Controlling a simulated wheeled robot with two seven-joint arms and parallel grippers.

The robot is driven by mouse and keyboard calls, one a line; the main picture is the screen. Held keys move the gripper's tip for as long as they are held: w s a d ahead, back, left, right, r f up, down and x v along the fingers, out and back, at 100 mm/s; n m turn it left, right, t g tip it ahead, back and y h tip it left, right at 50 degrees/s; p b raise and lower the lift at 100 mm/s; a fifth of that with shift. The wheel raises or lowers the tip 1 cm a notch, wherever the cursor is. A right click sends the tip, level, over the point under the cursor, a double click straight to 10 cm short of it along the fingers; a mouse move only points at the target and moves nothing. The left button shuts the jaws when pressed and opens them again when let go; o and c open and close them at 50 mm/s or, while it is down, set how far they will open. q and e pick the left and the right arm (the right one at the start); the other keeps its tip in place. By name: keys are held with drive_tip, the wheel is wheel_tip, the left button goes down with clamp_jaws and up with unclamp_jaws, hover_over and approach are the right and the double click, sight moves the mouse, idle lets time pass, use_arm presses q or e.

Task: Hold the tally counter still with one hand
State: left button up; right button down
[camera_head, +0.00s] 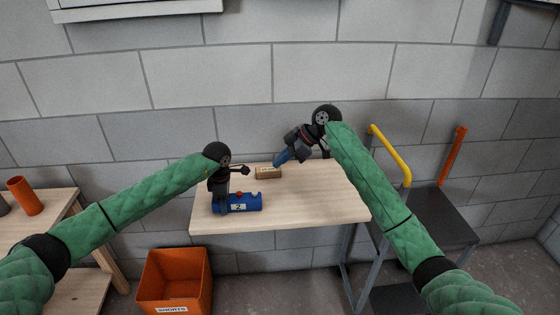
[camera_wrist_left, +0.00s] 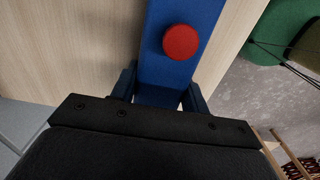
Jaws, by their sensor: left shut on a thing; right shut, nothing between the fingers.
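The tally counter (camera_head: 248,205) is a blue block with a red button on top and a white front label reading 2. It rests on the wooden table near its front left. My left gripper (camera_head: 220,203) is shut on its left end. In the left wrist view, the fingers of my left gripper (camera_wrist_left: 160,98) sit on both sides of the blue counter (camera_wrist_left: 165,72), with its red button (camera_wrist_left: 181,42) beyond them. My right gripper (camera_head: 281,158) is shut and empty, above the back of the table and apart from the counter.
A small brown block (camera_head: 268,173) with a pale label lies on the table (camera_head: 310,208) behind the counter. The table's right part is clear. An orange bin (camera_head: 175,280) stands on the floor in front. A side table with an orange cup (camera_head: 25,196) is at left.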

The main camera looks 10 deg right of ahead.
use_arm(q)
drive_tip(key=shift+f, duration=0.1)
drive_tip(key=o, duration=1.2)
drive_tip(key=shift+c, duration=0.2)
wheel_tip(320, 180, up, 12)
drive_tip(key=shift+f, duration=0.1)
